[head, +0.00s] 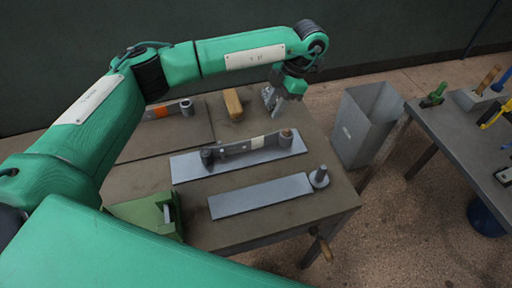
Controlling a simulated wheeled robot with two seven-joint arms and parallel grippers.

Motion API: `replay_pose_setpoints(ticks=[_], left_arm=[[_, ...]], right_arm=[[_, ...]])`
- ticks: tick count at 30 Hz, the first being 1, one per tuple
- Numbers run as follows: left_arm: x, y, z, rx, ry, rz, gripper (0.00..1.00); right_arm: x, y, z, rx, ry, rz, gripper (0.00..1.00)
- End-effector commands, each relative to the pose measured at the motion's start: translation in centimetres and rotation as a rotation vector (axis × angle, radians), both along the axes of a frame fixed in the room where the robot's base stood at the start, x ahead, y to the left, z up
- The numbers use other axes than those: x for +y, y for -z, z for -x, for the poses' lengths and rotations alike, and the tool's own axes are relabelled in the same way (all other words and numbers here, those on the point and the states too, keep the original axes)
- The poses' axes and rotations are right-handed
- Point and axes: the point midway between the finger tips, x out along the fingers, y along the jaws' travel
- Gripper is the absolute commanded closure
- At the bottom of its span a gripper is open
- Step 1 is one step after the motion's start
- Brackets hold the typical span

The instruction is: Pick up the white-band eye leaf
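The white-band eye leaf (236,148) is a dark grey strip with rolled eyes at its ends and a white band right of its middle. It lies on a pale grey plate (188,169) on the workbench. My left gripper (268,107) points down over the bench's far right part, beyond the leaf and apart from it. Its fingers are small and seen at an angle, so I cannot tell how far apart they are. The leaf is not in it. My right gripper is not in view.
An orange-band leaf (174,109) lies at the far left, partly behind my arm. A tan block (233,103), a flat grey bar with a round post (262,194) and a green box (146,212) are on the bench. A grey bin (364,127) and a tool table (436,120) stand right.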

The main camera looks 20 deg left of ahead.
Motion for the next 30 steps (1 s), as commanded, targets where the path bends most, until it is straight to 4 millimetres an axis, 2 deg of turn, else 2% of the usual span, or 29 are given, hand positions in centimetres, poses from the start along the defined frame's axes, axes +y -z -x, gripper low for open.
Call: replay_pose_setpoints(ticks=[5,13,19,23,30], left_arm=[[0.8,2.0,0.6,0.005,-0.001,-0.001,0.68],[2.2,6.6,1.9,0.004,0.000,0.000,0.68],[2.7,8.0,2.2,0.001,0.000,0.000,0.68],[3.1,8.8,2.9,0.004,0.000,-0.001,0.68],[3.9,11.7,4.0,0.004,-0.002,-0.001,0.68]], right_arm=[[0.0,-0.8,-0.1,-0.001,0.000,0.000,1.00],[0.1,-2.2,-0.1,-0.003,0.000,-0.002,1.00],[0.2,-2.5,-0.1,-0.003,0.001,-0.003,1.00],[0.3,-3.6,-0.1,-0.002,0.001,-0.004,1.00],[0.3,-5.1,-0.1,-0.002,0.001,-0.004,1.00]])
